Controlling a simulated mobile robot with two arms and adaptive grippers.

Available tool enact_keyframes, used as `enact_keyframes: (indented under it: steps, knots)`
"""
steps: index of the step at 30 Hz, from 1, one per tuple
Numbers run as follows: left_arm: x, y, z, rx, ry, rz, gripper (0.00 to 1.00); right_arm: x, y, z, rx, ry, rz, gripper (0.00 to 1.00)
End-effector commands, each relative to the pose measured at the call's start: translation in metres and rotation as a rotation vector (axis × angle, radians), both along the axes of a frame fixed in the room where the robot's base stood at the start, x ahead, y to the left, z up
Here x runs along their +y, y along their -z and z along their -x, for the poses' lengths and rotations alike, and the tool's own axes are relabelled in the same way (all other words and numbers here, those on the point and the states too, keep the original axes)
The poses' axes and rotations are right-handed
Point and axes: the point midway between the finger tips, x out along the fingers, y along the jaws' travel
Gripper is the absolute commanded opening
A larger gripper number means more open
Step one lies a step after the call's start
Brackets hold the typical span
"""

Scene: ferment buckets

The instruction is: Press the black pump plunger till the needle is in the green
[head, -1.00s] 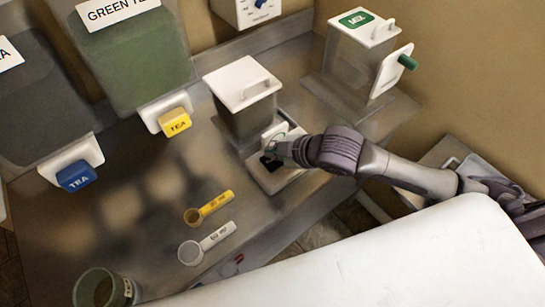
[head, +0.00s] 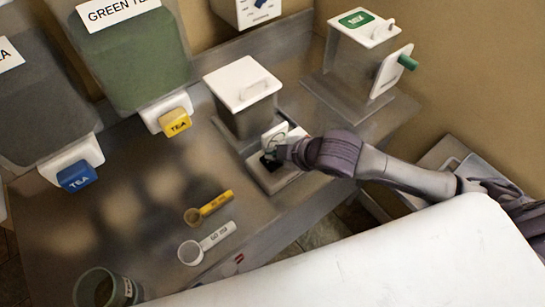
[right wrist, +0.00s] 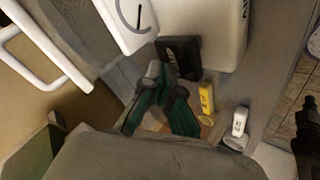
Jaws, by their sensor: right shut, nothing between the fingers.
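The black pump plunger (head: 269,161) sits on the white base in front of the white-lidded canister (head: 246,117). It also shows as a black block in the right wrist view (right wrist: 180,57). The white gauge (head: 273,136) stands just behind it; its face shows partly in the right wrist view (right wrist: 132,14), but I cannot read the needle against any green. My right gripper (head: 277,153) is shut and empty, with its fingertips at the plunger. In the right wrist view its tips (right wrist: 160,72) overlap the plunger's edge; I cannot tell whether they touch. My left gripper is not in view.
A yellow scoop (head: 209,207) and a white scoop (head: 206,242) lie on the steel counter. Tea dispensers with a yellow tap (head: 175,122) and a blue tap (head: 76,176) stand left. A green-handled dispenser (head: 353,65) stands at back right.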

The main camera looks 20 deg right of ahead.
Motion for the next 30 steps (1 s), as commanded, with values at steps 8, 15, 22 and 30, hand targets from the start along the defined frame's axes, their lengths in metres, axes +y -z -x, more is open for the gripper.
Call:
enact_keyframes:
  steps: [8,15,22,30]
  knots:
    - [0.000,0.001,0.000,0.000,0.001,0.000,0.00,0.000,0.003,0.000,0.000,0.000,0.000,0.00]
    - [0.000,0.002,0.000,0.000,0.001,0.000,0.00,0.000,0.006,0.000,0.000,0.000,0.000,0.00]
    - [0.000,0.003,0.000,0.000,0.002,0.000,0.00,0.000,0.009,0.000,0.001,-0.001,0.000,0.00]
    - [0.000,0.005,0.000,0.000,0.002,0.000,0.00,0.000,0.012,0.000,0.001,0.000,-0.001,0.00]
